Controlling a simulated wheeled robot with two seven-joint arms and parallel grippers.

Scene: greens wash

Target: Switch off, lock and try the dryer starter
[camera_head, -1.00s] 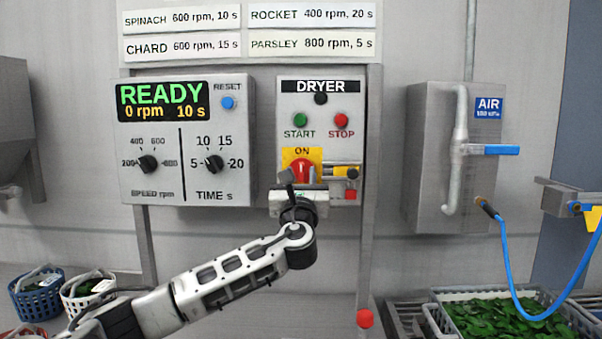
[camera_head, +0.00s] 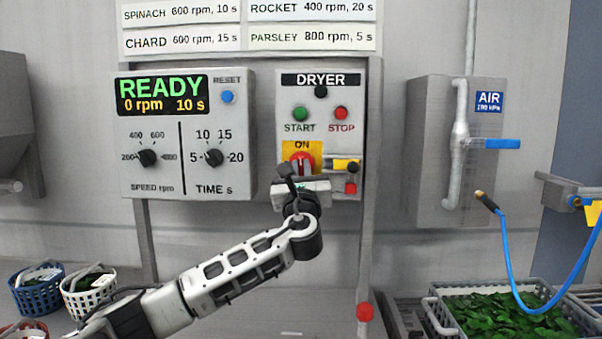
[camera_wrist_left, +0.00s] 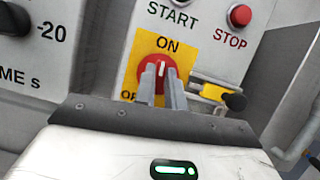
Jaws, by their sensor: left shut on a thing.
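The dryer starter box (camera_head: 320,115) is on the wall frame, with a green START button (camera_head: 300,113) and a red STOP button (camera_head: 341,113). Below them is a red rotary switch on a yellow plate (camera_head: 287,150), with ON above it. My left gripper (camera_head: 301,170) is at the switch; in the left wrist view its fingers (camera_wrist_left: 160,84) are shut on the red switch handle (camera_wrist_left: 162,70), whose white mark points up toward ON. A yellow and black part (camera_head: 346,165) sits right of the switch, with a small red block (camera_head: 350,188) below. My right gripper is out of view.
The speed and time panel (camera_head: 187,135) reads READY, 0 rpm, 10 s and stands close left of the starter. The grey AIR box (camera_head: 430,150) with a blue-handled valve is to the right. Baskets (camera_head: 40,295) and a crate of greens (camera_head: 440,315) are below.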

